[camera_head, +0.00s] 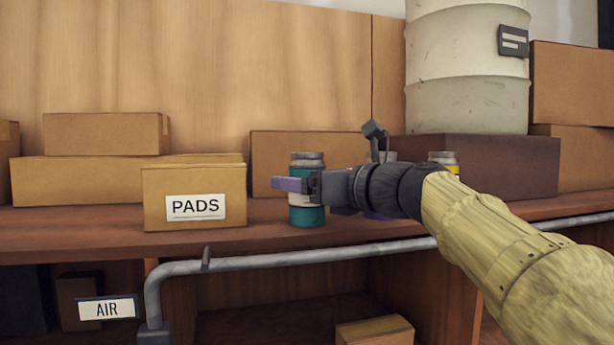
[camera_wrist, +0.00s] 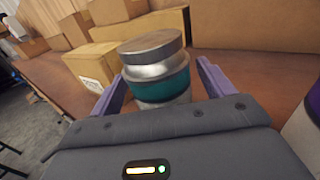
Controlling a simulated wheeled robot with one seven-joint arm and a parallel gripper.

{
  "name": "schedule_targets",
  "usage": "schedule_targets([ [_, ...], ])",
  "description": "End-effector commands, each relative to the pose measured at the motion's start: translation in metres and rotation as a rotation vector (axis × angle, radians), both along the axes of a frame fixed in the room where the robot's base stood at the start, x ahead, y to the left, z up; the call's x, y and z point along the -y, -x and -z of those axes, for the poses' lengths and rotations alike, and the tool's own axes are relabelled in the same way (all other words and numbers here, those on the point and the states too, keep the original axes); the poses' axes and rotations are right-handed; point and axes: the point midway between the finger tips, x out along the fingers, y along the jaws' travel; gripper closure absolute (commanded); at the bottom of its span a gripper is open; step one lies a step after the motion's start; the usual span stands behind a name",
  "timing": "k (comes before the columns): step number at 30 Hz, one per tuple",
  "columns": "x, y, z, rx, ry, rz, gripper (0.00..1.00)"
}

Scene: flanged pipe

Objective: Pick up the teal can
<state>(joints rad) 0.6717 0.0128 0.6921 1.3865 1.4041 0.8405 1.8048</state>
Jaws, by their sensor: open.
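The teal can (camera_head: 307,216) stands upright on the wooden shelf, with a grey metal lid and a pale band around its middle. In the head view my gripper (camera_head: 290,184) is at the can's height, and its purple finger crosses in front of the can. In the wrist view the teal can (camera_wrist: 160,80) stands between the two purple fingers of my gripper (camera_wrist: 160,85). The fingers are open, with a gap visible on the right side of the can. The can's lower part is hidden by my gripper's body.
A box marked PADS (camera_head: 196,190) stands just left of the can. A can with a yellow part (camera_head: 444,160) stands further right, partly behind my arm. Brown boxes (camera_head: 480,160) and a pale drum (camera_head: 467,70) are behind. A grey pipe (camera_head: 290,257) runs along the shelf's front.

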Motion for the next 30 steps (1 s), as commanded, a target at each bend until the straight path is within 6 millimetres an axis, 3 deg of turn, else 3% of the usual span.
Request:
schedule_targets([
  [6, -0.0125, -0.0121, -0.0003, -0.004, 0.000, 0.001, 0.19],
  [21, -0.0123, -0.0121, 0.0008, -0.001, 0.000, 0.001, 0.19],
  [30, -0.0123, -0.0121, 0.0007, -0.001, 0.000, 0.001, 0.76],
])
